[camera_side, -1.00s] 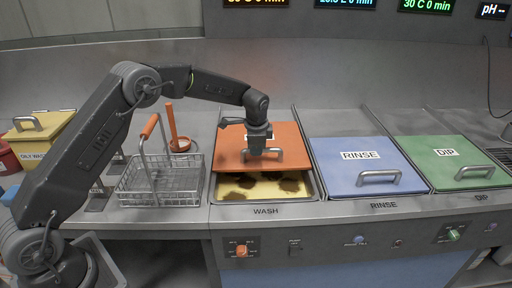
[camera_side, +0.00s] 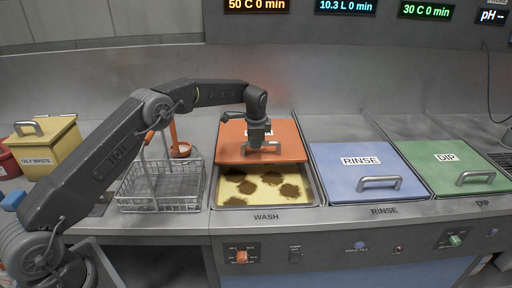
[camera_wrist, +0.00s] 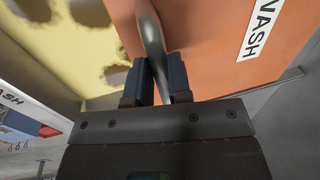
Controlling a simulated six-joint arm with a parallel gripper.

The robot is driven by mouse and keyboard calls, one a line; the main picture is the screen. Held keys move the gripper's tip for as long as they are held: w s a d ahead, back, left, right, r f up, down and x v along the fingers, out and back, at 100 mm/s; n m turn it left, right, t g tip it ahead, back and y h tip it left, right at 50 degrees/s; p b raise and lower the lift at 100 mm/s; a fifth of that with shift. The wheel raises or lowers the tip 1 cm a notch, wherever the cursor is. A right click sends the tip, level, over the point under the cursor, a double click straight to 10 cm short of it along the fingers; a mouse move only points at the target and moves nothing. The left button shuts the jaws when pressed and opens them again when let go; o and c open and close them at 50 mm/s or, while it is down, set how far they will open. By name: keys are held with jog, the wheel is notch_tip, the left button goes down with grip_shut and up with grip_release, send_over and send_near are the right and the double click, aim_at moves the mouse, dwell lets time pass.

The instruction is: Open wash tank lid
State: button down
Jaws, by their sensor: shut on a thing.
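The orange wash lid (camera_side: 285,153) lies over the back part of the wash tank in the side view. The open front of the wash tank (camera_side: 262,188) shows yellowish liquid with several brown patches. My gripper (camera_side: 262,141) is above the lid's front part, shut on the lid's metal handle (camera_side: 250,150). In the wrist view the two fingers (camera_wrist: 160,82) close around the handle bar (camera_wrist: 152,45), and the orange lid (camera_wrist: 205,40) with its WASH label fills the right side.
A wire basket (camera_side: 160,193) with an upright orange-gripped handle stands left of the tank. The blue rinse lid (camera_side: 345,178) and green dip lid (camera_side: 440,170) lie shut to the right. A yellow oily waste bin (camera_side: 55,145) stands far left.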

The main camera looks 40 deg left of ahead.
jog(key=shift+w+a, duration=0.45)
jog(key=shift+w, duration=0.1)
jog(key=c, duration=1.1)
grip_release()
jog(key=shift+o, duration=0.2)
notch_tip(320, 180, up, 14)
jog(key=s+d, duration=0.1)
jog(key=s, duration=0.1)
jog(key=shift+d+f, duration=0.2)
jog(key=shift+d, duration=0.2)
